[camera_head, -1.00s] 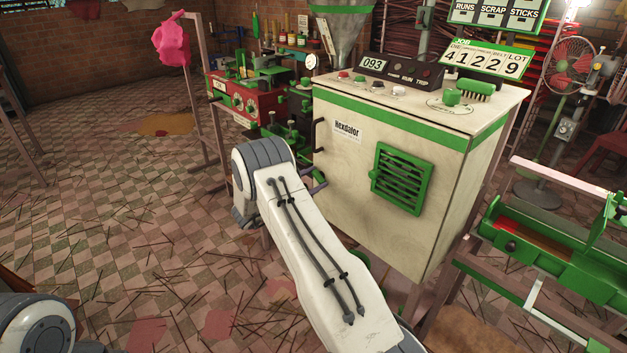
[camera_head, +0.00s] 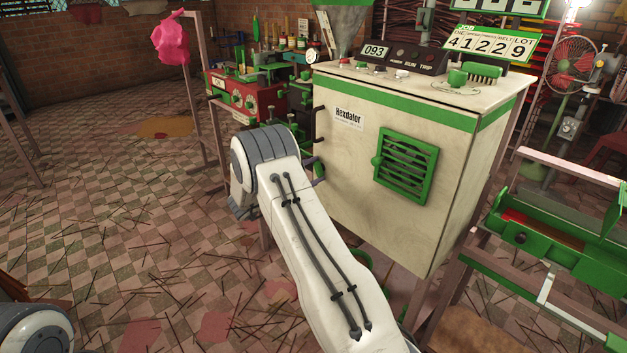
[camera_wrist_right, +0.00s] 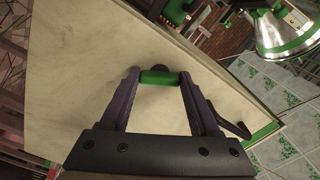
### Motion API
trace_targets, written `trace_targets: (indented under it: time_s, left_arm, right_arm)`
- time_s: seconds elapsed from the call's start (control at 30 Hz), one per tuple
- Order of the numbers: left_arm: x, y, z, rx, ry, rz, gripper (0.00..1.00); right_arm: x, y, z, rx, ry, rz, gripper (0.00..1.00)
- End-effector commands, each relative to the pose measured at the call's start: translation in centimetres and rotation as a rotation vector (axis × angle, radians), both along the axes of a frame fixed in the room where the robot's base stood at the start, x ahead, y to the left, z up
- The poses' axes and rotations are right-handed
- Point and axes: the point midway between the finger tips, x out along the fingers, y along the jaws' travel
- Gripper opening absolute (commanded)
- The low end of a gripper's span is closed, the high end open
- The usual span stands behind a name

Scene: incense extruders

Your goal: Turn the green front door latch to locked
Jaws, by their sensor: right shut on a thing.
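The green front door latch (camera_wrist_right: 160,77) shows in the right wrist view as a short green bar against the pale cabinet door (camera_wrist_right: 110,70). My right gripper (camera_wrist_right: 160,80) is shut on it, with one dark purple finger at each end of the bar. A dark round piece shows just behind the bar. In the head view my right arm hides the latch and most of the gripper; a dark finger (camera_head: 318,168) shows beside the door's left edge. My left gripper is out of view.
The cream Hexdator cabinet (camera_head: 385,215) has a green vent (camera_head: 406,168) and a dark door handle (camera_head: 319,122). A red machine (camera_head: 244,92) stands behind to the left. A green trough (camera_head: 560,245) stands at right. Thin sticks litter the open tiled floor (camera_head: 110,230).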

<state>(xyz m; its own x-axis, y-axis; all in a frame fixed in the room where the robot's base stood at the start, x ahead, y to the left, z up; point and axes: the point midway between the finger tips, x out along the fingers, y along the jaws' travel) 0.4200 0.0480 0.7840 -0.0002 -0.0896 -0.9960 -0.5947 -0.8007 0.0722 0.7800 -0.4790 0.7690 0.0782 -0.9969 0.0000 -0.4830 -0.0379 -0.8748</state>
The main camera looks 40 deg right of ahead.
Motion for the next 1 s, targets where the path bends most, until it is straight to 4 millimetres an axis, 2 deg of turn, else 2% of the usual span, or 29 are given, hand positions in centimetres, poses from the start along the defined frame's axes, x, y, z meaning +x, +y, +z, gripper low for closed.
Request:
trace_targets:
  time_s: [0.03, 0.6, 0.8, 1.0]
  left_arm:
    - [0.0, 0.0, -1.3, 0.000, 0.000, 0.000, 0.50]
    - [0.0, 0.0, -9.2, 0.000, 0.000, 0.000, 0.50]
    - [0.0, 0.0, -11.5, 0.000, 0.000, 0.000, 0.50]
    - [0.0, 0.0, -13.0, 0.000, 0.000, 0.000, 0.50]
  right_arm:
    - [0.0, 0.0, -0.5, 0.002, -0.046, 0.000, 0.07]
    - [0.0, 0.0, -0.6, 0.043, -0.573, -0.001, 0.07]
    - [0.0, 0.0, -0.5, 0.055, -0.714, 0.000, 0.07]
    - [0.0, 0.0, -0.3, 0.064, -0.806, -0.001, 0.07]
